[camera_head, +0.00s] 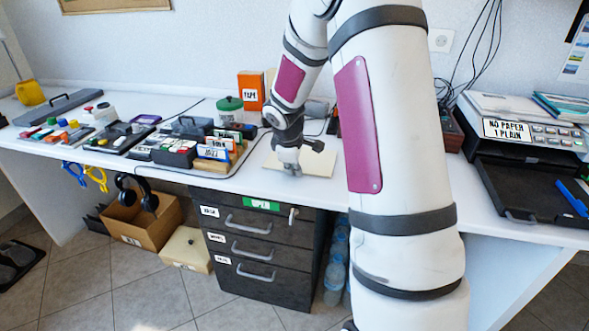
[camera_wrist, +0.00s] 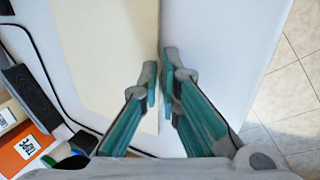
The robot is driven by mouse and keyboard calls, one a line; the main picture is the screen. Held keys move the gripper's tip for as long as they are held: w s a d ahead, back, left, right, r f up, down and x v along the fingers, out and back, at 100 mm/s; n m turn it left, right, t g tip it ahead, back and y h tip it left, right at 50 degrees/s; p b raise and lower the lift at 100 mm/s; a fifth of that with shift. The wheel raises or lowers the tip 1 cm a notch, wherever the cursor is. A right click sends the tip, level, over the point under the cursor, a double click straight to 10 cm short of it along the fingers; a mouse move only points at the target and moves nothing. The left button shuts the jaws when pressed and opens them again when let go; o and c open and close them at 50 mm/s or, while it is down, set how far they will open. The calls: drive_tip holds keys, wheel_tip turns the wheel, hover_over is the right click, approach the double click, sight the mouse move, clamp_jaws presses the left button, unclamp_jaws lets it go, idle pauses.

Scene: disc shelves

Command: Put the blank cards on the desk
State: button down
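A flat cream blank card or thin stack of cards (camera_head: 318,165) lies on the white desk below my gripper; I cannot tell how many. It fills the left-centre of the wrist view (camera_wrist: 105,60). My gripper (camera_head: 290,168) points down at its edge. In the wrist view, my two fingers (camera_wrist: 161,80) are close together, with a narrow gap between the tips. The card's long edge runs between them, the left finger over the card and the right finger over bare desk. Whether they pinch the edge is unclear.
Label holders and boxes (camera_head: 190,148), a green-lidded jar (camera_head: 230,110) and an orange box (camera_head: 251,90) stand left of the card. A printer (camera_head: 510,125) and black tray (camera_head: 530,187) are at the right. A drawer unit (camera_head: 255,245) stands below. The desk's front edge is close.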

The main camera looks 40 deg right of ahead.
drive_tip(key=c, duration=2.1)
unclamp_jaws()
drive_tip(key=s+a+r+m+p, duration=0.1)
drive_tip(key=s+a+r+p, duration=0.1)
drive_tip(key=s+a+r, duration=0.45)
drive_tip(key=s+a+r+m+p, duration=0.1)
drive_tip(key=s+a+r+p, duration=0.15)
drive_tip(key=r, duration=0.75)
drive_tip(key=s+a+r+m+y, duration=0.1)
drive_tip(key=s+a+m, duration=0.1)
drive_tip(key=s+a, duration=0.3)
drive_tip(key=s+a+r+m+g+y, duration=0.1)
drive_tip(key=s+a, duration=0.4)
drive_tip(key=s, duration=0.9)
drive_tip(key=s+a+r+m+g+y+b, duration=0.1)
drive_tip(key=s+a, duration=0.4)
drive_tip(key=s, duration=0.5)
drive_tip(key=shift+r+m+y, duration=0.4)
drive_tip(key=shift+r+m, duration=0.1)
drive_tip(key=shift+m, duration=0.4)
